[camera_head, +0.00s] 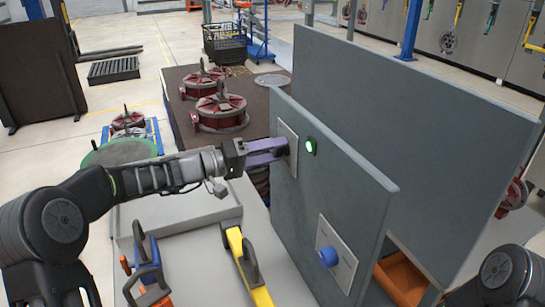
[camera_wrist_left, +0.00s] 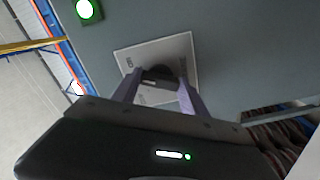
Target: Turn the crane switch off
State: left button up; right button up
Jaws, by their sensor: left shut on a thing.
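The crane switch is a black knob (camera_wrist_left: 158,72) on a light square plate (camera_head: 289,168), mounted on the upright grey panel (camera_head: 335,185). The plate also shows in the left wrist view (camera_wrist_left: 170,47), with small lettering too blurred to read fully. My left gripper (camera_head: 281,148) reaches in from the left, its purple fingers at the plate. In the left wrist view the fingers (camera_wrist_left: 160,92) stand on either side of the knob, shut on it. They partly hide it. A green lamp (camera_head: 310,146) beside the plate is lit. My right gripper is out of view.
A second plate with a blue knob (camera_head: 328,257) sits lower on the same panel. A larger grey panel (camera_head: 400,120) stands behind. Blue-and-orange (camera_head: 148,270) and yellow (camera_head: 246,265) tools lie on the grey table. Red wheel-like parts (camera_head: 220,108) stand behind the left arm.

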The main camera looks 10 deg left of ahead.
pick_arm(q)
jog(key=n+b, duration=0.1)
jog(key=n, duration=0.1)
jog(key=shift+f+n+b, duration=0.2)
jog(key=shift+n+b, duration=0.1)
jog(key=shift+b, duration=0.1)
jog(key=n+b, duration=0.1)
jog(key=n, duration=0.2)
jog(key=shift+r+n, duration=0.1)
jog(key=shift+n, duration=0.2)
jog(key=n, duration=0.2)
jog(key=shift+n, duration=0.4)
jog(key=n+p, duration=0.1)
jog(key=n, duration=0.3)
jog(key=shift+n, duration=0.3)
jog(key=o, duration=1.4)
jog(key=shift+r, duration=0.1)
jog(key=shift+a, duration=0.15)
